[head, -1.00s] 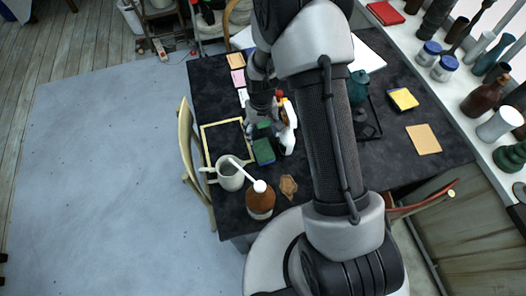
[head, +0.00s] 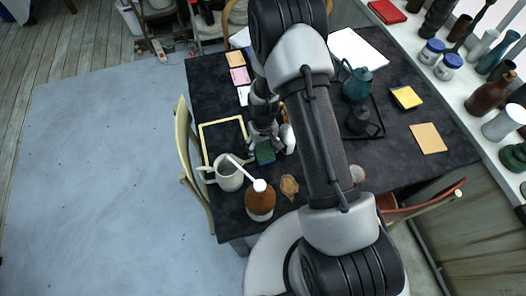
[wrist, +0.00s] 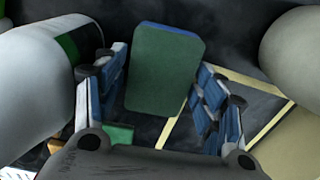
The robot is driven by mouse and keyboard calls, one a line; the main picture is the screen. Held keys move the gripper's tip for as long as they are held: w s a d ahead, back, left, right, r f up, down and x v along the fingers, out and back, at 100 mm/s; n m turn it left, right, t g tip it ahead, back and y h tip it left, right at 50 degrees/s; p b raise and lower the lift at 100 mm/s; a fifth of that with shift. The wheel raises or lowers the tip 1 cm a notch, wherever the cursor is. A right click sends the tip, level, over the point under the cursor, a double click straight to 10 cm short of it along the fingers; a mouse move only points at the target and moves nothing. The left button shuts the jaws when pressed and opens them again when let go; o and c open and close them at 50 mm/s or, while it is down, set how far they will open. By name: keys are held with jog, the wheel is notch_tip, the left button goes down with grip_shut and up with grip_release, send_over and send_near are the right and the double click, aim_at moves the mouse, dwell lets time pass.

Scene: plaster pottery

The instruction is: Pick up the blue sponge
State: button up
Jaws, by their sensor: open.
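The blue sponge (wrist: 165,72) shows a green upper face with a blue edge in the wrist view. It lies on the dark table, and in the head view it is a small green-blue block (head: 265,153). My gripper (wrist: 162,88) is open, its fingers to the left and right of the sponge. I cannot tell whether they touch it. In the head view my gripper (head: 263,138) is just behind and above the sponge, partly covering it. A second small green piece (wrist: 118,133) shows low in the wrist view.
A white bottle (head: 288,138) stands close on the sponge's right. A yellow-edged frame (head: 203,143) lies to the left. A teal pot (head: 356,84) stands to the right on the table.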

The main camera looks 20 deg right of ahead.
aim_at(263, 149)
jog(key=shift+r, duration=0.1)
jog(key=shift+c, duration=0.4)
jog(key=c, duration=0.4)
jog(key=shift+r, duration=0.1)
notch_tip(263, 149, up, 20)
jog(key=p, duration=0.5)
jog(key=shift+o, duration=0.6)
jog(key=c, duration=0.4)
jog(key=shift+o, duration=0.2)
